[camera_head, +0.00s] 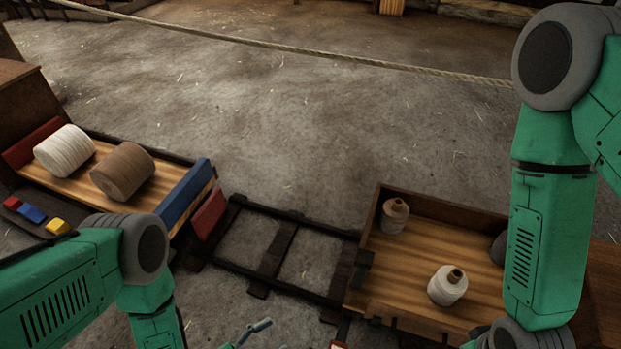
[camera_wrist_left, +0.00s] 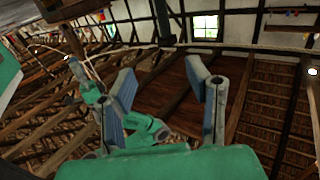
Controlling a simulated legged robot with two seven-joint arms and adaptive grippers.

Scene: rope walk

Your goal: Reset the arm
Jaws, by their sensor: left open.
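My left arm comes in from the left in the head view, and only the tips of my left gripper (camera_head: 246,336) show at the bottom edge. In the left wrist view the two blue-grey fingers of my left gripper (camera_wrist_left: 167,92) stand apart with nothing between them. This wrist camera looks up at roof beams and a window. My right arm (camera_head: 552,230) hangs down on the right of the head view; its gripper is out of the frame.
A left tray (camera_head: 75,188) holds a white spool (camera_head: 64,150) and a brown spool (camera_head: 122,171). A right wooden box (camera_head: 415,290) holds a brown-grey bobbin (camera_head: 395,216) and a white one (camera_head: 447,286). Dark rails (camera_head: 275,250) lie between them. A rope (camera_head: 290,48) crosses the back.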

